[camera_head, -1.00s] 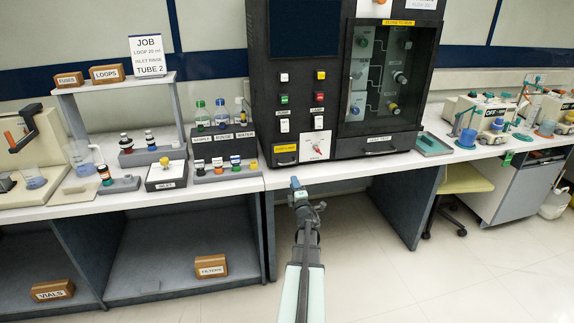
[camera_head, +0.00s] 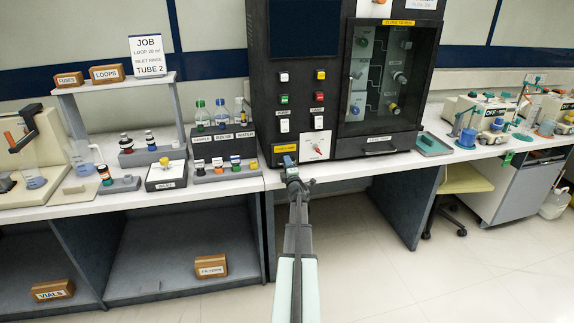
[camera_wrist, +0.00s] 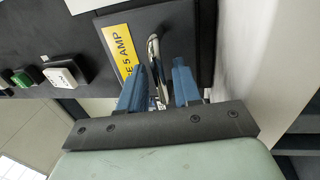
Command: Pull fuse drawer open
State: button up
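The fuse drawer (camera_wrist: 184,35) is a dark panel with a yellow label (camera_wrist: 122,50) reading "5 AMP" and a shiny curved metal handle (camera_wrist: 154,52). In the head view, its yellow label (camera_head: 284,149) shows at the lower left of the black cabinet, and my gripper covers much of the drawer below it. My gripper (camera_wrist: 158,88) is open, with one blue finger on each side of the handle. Gaps show between the handle and both fingers. The lower end of the handle lies between the fingers. The drawer looks closed.
The black cabinet (camera_head: 340,80) stands on the white bench (camera_head: 335,172). A rack of bottles and an inlet box (camera_head: 166,175) stand left of my gripper. A dial (camera_head: 316,146) is close on the right. The floor before the bench is clear.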

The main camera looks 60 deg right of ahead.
jog(key=shift+w+d, duration=0.2)
grip_shut()
dwell(0.6)
